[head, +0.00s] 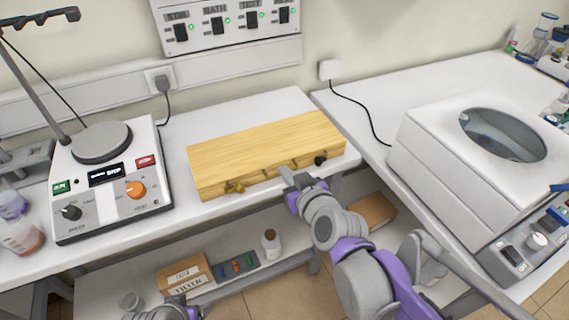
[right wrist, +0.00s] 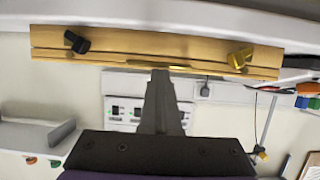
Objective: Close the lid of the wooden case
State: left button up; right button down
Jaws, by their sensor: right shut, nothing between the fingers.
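The wooden case (head: 262,146) lies on the white bench, its lid flat on top with no wide gap showing. Its front has a gold latch (head: 238,188) at the left and a dark latch (head: 320,161) at the right. The right wrist view shows the front of the case (right wrist: 150,57) upside down, with a thin seam along it. My right gripper (head: 286,174) is shut and empty at the middle of the front edge; I cannot tell whether it touches. Only a piece of my left arm shows at the bottom; its gripper is out of view.
A hotplate device (head: 110,180) with a stand is left of the case. A white machine (head: 470,165) with a round window is on the right bench. A shelf below holds a small box (head: 185,275) and a bottle (head: 271,243). Bench behind the case is clear.

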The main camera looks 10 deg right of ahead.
pick_arm(q)
jog(key=shift+f, duration=0.25)
pick_arm(e)
jog(key=shift+s+f, duration=0.2)
jog(key=shift+f, duration=0.9)
pick_arm(q)
jog(key=shift+r, duration=0.1)
pick_arm(e)
jog(key=shift+r, duration=0.15)
